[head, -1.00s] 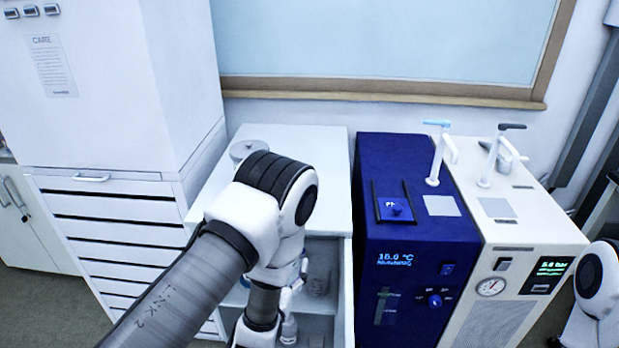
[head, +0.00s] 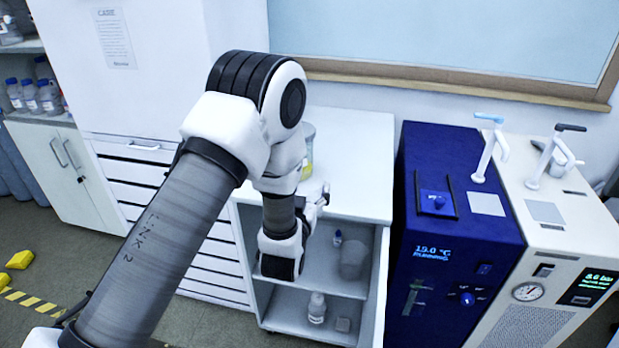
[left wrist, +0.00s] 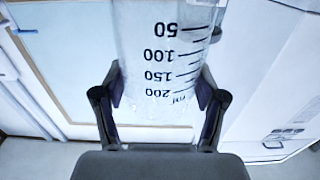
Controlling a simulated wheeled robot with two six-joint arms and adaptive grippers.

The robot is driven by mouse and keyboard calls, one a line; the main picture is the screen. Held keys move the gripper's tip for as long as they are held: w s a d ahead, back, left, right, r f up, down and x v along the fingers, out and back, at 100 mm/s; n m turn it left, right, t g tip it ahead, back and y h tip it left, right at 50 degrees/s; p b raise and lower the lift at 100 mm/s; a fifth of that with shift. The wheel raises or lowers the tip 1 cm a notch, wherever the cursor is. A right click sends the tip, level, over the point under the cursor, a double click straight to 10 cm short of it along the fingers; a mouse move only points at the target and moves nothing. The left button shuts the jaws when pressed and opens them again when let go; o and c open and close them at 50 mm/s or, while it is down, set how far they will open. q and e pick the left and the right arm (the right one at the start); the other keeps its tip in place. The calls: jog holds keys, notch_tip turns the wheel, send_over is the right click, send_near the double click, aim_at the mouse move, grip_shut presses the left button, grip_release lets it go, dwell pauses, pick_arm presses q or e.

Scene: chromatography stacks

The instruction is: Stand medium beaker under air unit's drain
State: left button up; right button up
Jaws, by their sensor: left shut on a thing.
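My left gripper (left wrist: 160,105) is shut on a clear beaker (left wrist: 160,60) with black graduations up to 200, which appear upside down in the left wrist view. In the head view my left gripper (head: 318,198) is partly hidden by its own arm, in front of the white cabinet, and I cannot make out the held beaker there. The cream air unit (head: 555,258), with a gauge and a green bar display, stands at the right. Its white drain tap (head: 541,165) with a black handle rises above a pale square pad (head: 545,212). My right gripper is out of view.
A blue unit (head: 440,280) with its own tap (head: 489,150) stands between the white cabinet (head: 355,150) and the air unit. A container with yellow (head: 307,155) is on the cabinet top. The open shelves hold a clear beaker (head: 352,260) and a bottle (head: 317,308).

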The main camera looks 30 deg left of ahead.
pick_arm(q)
jog(key=w+a+f+p, duration=0.1)
jog(key=w, duration=0.2)
jog(key=w+a+f+p, duration=0.1)
jog(key=w+a, duration=0.1)
jog(key=w, duration=0.2)
jog(key=w+a+f+p, duration=0.1)
jog(key=w+a, duration=0.1)
jog(key=w, duration=0.1)
jog(key=shift+w+a+f, duration=0.1)
jog(key=shift+w+f, duration=0.2)
jog(key=shift+f, duration=0.6)
jog(key=o, duration=1.3)
jog(key=shift+r, duration=0.1)
